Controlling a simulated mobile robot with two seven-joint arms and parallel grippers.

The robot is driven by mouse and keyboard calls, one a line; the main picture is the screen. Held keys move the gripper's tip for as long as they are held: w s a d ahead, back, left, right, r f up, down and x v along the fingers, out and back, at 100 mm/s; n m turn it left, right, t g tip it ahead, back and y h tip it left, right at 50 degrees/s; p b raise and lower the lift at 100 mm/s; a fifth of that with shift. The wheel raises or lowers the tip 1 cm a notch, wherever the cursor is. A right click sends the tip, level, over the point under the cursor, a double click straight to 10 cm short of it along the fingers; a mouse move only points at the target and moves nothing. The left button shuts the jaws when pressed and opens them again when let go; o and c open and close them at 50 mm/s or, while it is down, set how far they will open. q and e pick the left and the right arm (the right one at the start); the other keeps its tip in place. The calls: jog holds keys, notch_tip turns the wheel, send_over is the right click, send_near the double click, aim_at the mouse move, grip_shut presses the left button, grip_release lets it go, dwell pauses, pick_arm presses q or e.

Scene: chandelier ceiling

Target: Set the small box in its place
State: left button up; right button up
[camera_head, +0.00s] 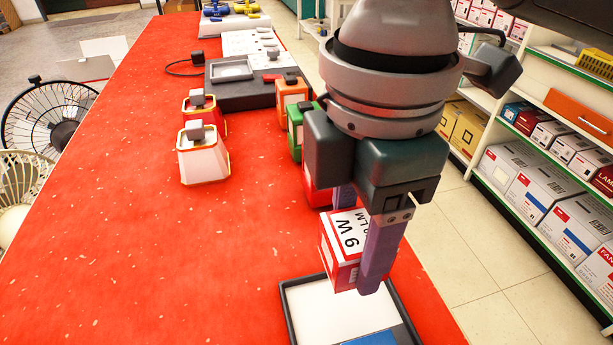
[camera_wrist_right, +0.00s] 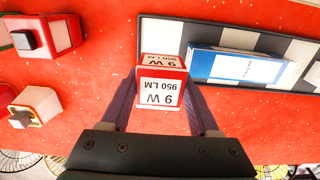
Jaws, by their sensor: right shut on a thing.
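The small box (camera_head: 342,250) is red and white, with "9 W 950 LM" printed on it. My right gripper (camera_head: 358,240) is shut on it and holds it over or near the far edge of a dark-rimmed tray (camera_head: 287,303). In the right wrist view the box (camera_wrist_right: 161,93) sits between the two fingers, close to the rim of the tray (camera_wrist_right: 148,40). The tray has white and grey patches on its floor and holds a blue and white box (camera_wrist_right: 240,66). I cannot tell whether the small box touches the tray. My left gripper is not in view.
The red table (camera_head: 120,230) is clear at the left. Orange (camera_head: 292,97), green and red box-like items stand just behind my right gripper. Two red and white items (camera_head: 203,155) stand further left. Shelves with boxes (camera_head: 550,200) are across the aisle at right.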

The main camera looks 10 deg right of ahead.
aim_at(343, 305)
pick_arm(q)
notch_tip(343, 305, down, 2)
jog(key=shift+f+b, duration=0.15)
jog(key=shift+b, duration=0.75)
pick_arm(e)
notch_tip(343, 305, down, 9)
jog(key=shift+r, duration=0.1)
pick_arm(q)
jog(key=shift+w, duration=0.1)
pick_arm(e)
jog(key=shift+f, duration=0.3)
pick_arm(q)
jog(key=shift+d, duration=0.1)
pick_arm(e)
jog(key=o, duration=1.1)
jog(key=shift+c, duration=0.2)
jog(key=shift+r, duration=0.1)
